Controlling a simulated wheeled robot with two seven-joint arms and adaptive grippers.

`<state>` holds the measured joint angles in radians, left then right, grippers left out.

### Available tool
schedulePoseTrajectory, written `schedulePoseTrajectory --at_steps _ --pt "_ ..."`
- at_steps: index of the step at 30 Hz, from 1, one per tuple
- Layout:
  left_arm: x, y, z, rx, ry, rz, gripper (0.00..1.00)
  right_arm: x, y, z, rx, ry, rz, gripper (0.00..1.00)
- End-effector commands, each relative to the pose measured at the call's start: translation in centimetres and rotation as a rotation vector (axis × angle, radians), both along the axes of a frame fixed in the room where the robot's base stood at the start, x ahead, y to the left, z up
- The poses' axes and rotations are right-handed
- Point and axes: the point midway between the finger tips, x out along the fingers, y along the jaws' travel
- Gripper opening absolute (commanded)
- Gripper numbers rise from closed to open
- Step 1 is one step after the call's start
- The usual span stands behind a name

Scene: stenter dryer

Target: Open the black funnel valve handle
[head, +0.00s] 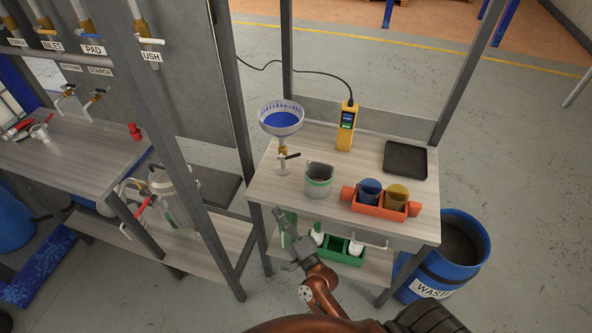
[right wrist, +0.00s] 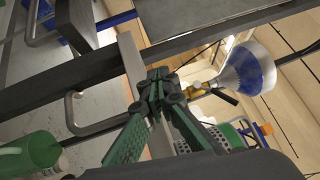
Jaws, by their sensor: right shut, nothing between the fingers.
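A white funnel (head: 281,117) holding blue liquid stands at the back left of the small table, and it also shows in the right wrist view (right wrist: 248,67). Below it is a brass valve (head: 283,150) with a short black handle (head: 293,155) pointing right. In the right wrist view the black handle (right wrist: 225,97) lies beside the brass fitting, ahead and right of my fingers. My right gripper (head: 280,215) is shut and empty near the table's front left edge, apart from the handle. It also shows in the right wrist view (right wrist: 159,80). My left gripper is out of view.
The table (head: 268,183) carries a grey mesh cup (head: 319,180), an orange rack (head: 381,208) with blue and yellow cups, a yellow meter (head: 347,126) and a black tray (head: 405,159). A frame post (head: 232,90) stands left. A blue waste drum (head: 455,250) stands right.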

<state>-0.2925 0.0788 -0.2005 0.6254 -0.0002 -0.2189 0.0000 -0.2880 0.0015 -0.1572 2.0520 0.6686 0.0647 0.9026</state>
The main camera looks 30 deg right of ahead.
Motion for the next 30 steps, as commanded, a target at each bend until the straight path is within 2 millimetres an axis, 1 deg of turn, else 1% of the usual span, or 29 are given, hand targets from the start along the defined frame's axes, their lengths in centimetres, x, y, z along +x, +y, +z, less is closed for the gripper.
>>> schedulePoseTrajectory --at_steps 1,6,10,13,17,20,30 --pt "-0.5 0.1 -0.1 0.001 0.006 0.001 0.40 0.3 -0.6 1.1 0.074 -0.048 -0.023 0.00" --pt "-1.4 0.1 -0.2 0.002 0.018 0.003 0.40 0.3 -3.1 3.9 0.336 -0.208 -0.103 0.00" --pt "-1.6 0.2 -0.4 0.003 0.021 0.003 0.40 -0.3 -5.4 5.1 0.527 -0.329 -0.162 0.00" --pt "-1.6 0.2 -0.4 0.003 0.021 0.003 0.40 -0.8 -6.7 5.5 0.636 -0.399 -0.196 0.00" --pt "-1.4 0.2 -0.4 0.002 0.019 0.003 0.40 -0.8 -7.6 5.9 0.695 -0.441 -0.216 0.00" --pt "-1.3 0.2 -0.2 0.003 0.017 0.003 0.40 0.0 -8.1 6.4 0.700 -0.445 -0.217 0.00" --pt "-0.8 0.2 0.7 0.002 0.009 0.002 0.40 4.6 -10.6 9.2 0.696 -0.444 -0.216 0.00"
